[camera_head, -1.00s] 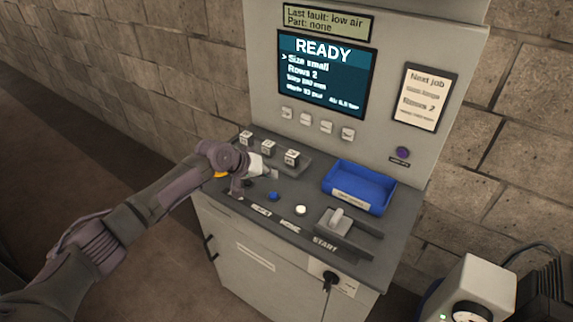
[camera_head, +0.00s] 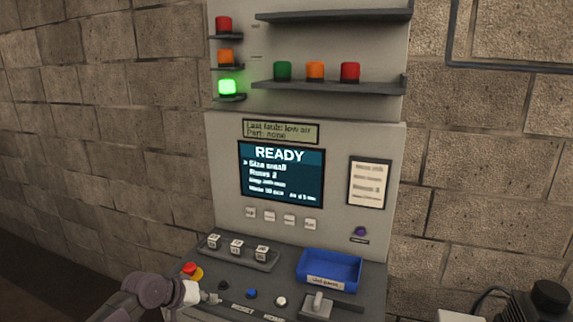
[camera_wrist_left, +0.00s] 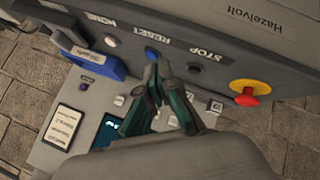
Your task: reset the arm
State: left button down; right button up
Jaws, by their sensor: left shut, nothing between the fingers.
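My left gripper (camera_head: 212,299) is at the front left of the control panel (camera_head: 352,307), shut and empty. In the left wrist view its two fingertips (camera_wrist_left: 161,70) come together just below the blue button (camera_wrist_left: 152,53) under the RESET label (camera_wrist_left: 152,32). I cannot tell whether they touch the panel. The blue button (camera_head: 252,293) shows in the head view, right of the gripper and apart from it in the picture. A dark button (camera_head: 223,285) and a white button (camera_head: 281,301) flank it. The screen (camera_head: 282,178) reads READY. My right gripper is not in view.
A red stop knob on a yellow base (camera_head: 191,271) stands left of the gripper. A small rack of white cubes (camera_head: 237,250), a blue tray (camera_head: 329,270) and a grey lever (camera_head: 318,303) are on the panel. A green lamp (camera_head: 227,87) is lit above.

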pick_arm(q)
jog(key=s+a+f+g+y+b, duration=0.15)
jog(key=s+f, duration=0.45)
jog(key=f, duration=0.7)
jog(key=s+a+f+y+b, duration=0.1)
jog(key=s+a+f, duration=0.1)
jog(key=s+f, duration=0.75)
jog(key=s+a+f+y+b, duration=0.2)
jog(key=s+f, duration=0.2)
jog(key=f, duration=1.1)
jog(key=s+f+m+g+b, duration=0.1)
jog(key=s+f, duration=0.5)
jog(key=s, duration=0.7)
jog(key=s+d+f+m+g+b, duration=0.1)
jog(key=s+f, duration=0.6)
jog(key=s, duration=0.7)
jog(key=s+d+f+m+g+y+b, duration=0.1)
jog(key=s+f, duration=0.5)
jog(key=s, duration=0.8)
jog(key=shift+s+f+m+g, duration=0.2)
jog(key=shift+m+g, duration=0.2)
jog(key=shift+g, duration=0.45)
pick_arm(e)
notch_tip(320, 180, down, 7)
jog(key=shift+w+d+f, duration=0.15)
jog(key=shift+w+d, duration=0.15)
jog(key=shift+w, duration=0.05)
pick_arm(q)
jog(key=shift+w, duration=0.1)
